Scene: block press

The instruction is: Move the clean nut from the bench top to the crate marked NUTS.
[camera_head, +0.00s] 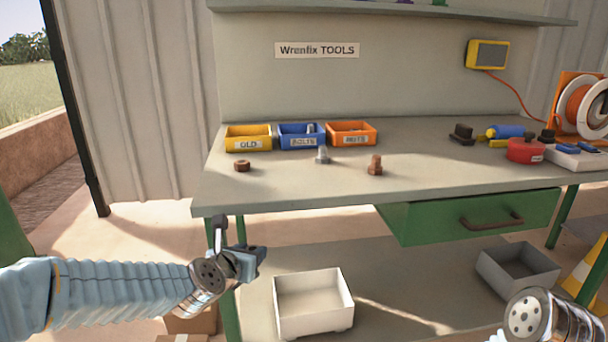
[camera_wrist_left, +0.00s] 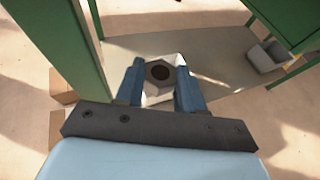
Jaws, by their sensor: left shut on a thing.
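My left gripper (camera_head: 254,258) is in front of the bench, below the level of its top. In the head view I cannot make the nut out. The orange crate marked NUTS (camera_head: 351,139) stands on the bench top (camera_head: 440,150), right of the blue BOLTS crate. The gripper is left of the NUTS crate and lower. My right wrist shows at the bottom right; its gripper is out of view.
A rusty nut (camera_head: 242,165), a silver bolt (camera_head: 322,157) and a rusty bolt (camera_head: 375,166) stand in front of the crates. The yellow OLD crate (camera_head: 248,144) and the blue BOLTS crate (camera_head: 302,142) are at left. A white bin (camera_head: 313,314) is below the bench.

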